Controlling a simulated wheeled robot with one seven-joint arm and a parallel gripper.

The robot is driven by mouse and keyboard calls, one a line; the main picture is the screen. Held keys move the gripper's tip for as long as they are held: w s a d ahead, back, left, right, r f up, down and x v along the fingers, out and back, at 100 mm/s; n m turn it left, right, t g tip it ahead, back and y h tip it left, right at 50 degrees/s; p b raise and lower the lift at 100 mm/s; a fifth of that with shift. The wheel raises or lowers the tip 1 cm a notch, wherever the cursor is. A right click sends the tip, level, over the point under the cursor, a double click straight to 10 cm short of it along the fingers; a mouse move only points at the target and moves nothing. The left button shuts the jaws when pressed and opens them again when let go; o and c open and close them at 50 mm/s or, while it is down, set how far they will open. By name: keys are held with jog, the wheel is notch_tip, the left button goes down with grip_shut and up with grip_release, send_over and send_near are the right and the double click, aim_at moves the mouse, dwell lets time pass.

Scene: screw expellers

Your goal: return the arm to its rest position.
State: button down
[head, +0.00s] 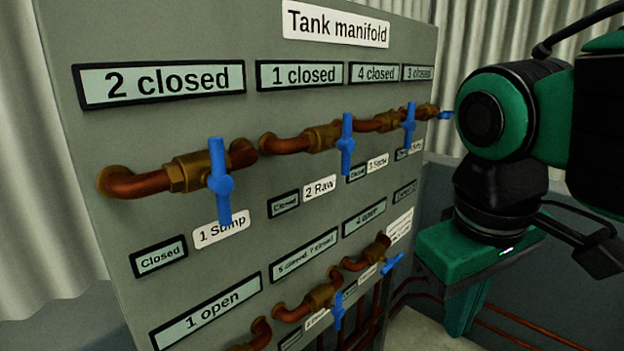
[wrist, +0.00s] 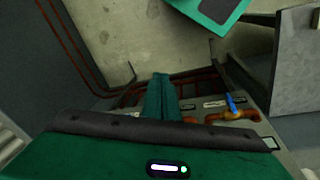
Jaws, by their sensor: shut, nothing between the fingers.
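My arm, green and black, is folded at the right side of the head view. My gripper (head: 462,318) hangs fingers-down to the right of the manifold panel (head: 130,215), apart from its valves. In the wrist view my gripper (wrist: 161,80) shows its green fingers together, with nothing held between them. Below the fingers are pale floor and dark red pipes.
The panel's upper row has blue handles, including the Sump handle (head: 219,182) and Raw handle (head: 347,145), both upright across their pipes. A lower blue handle (head: 393,263) is tilted. Red pipes (head: 515,335) run low at the right. Corrugated wall stands behind.

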jog(key=w+d+f+m+g, duration=0.1)
jog(key=w+d+f+m, duration=0.15)
jog(key=d, duration=0.35)
jog(key=w+d+f+m, duration=0.1)
jog(key=d+f+m, duration=0.1)
jog(key=d+f, duration=0.3)
jog(key=s+d+f+m, duration=0.2)
jog(key=s+d+f, duration=0.1)
jog(key=d, duration=0.2)
jog(key=s+d+f+m+y, duration=0.1)
jog(key=s+d+f+m, duration=0.2)
jog(key=d, duration=0.3)
jog(key=shift+d+f+m+g, duration=0.2)
jog(key=shift+f+m+g, duration=0.15)
jog(key=shift+g, duration=0.05)
